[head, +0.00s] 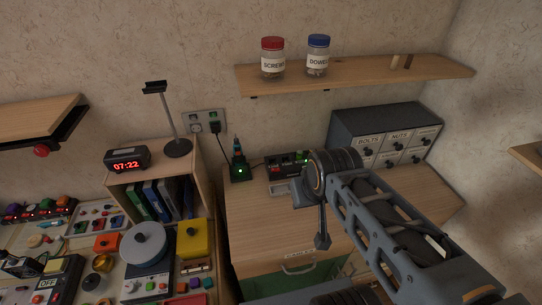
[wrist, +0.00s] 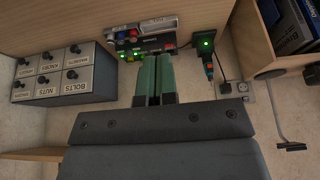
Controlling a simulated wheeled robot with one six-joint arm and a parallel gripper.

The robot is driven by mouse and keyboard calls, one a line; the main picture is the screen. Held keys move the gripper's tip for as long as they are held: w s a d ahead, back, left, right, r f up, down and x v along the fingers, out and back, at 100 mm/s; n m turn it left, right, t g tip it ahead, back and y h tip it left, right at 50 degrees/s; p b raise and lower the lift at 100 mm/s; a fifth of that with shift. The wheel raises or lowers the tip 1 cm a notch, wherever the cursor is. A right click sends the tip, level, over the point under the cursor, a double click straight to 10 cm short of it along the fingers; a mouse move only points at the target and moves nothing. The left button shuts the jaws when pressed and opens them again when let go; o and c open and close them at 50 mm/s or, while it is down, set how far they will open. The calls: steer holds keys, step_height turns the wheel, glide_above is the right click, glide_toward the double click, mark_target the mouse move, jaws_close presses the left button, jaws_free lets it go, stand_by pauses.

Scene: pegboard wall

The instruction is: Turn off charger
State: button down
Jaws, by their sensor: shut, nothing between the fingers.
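A dark charger (head: 240,171) with a lit green lamp stands on the wooden bench against the wall, a blue-and-orange tool upright in it. It also shows in the wrist view (wrist: 205,46), upside down, right of the fingers. A dark switch strip (head: 290,165) with small labels, red parts and green lights lies beside it; the labels are too small to read. In the wrist view the strip (wrist: 138,35) is just beyond my fingertips. My gripper (wrist: 156,57) is shut and empty, its two green fingers together. I cannot tell whether the tips touch the strip.
A drawer cabinet (head: 384,134) marked BOLTS and NUTS stands right of the strip. A wall socket (head: 204,122) with a plug is above the charger. A shelf (head: 360,75) with two jars hangs above. A clock (head: 127,160) and lamp stand left.

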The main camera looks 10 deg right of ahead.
steer(key=g+b, duration=0.1)
steer(key=b, duration=0.6)
glide_above(274, 170)
steer(key=s, duration=0.3)
step_height(274, 170, down, 11)
steer(key=shift+s+d+y, duration=0.15)
steer(key=shift+d+y, duration=0.1)
steer(key=shift+y, duration=0.05)
steer(key=x, duration=0.9)
steer(key=shift+f+p, duration=0.4)
steer(key=shift+f, duration=0.05)
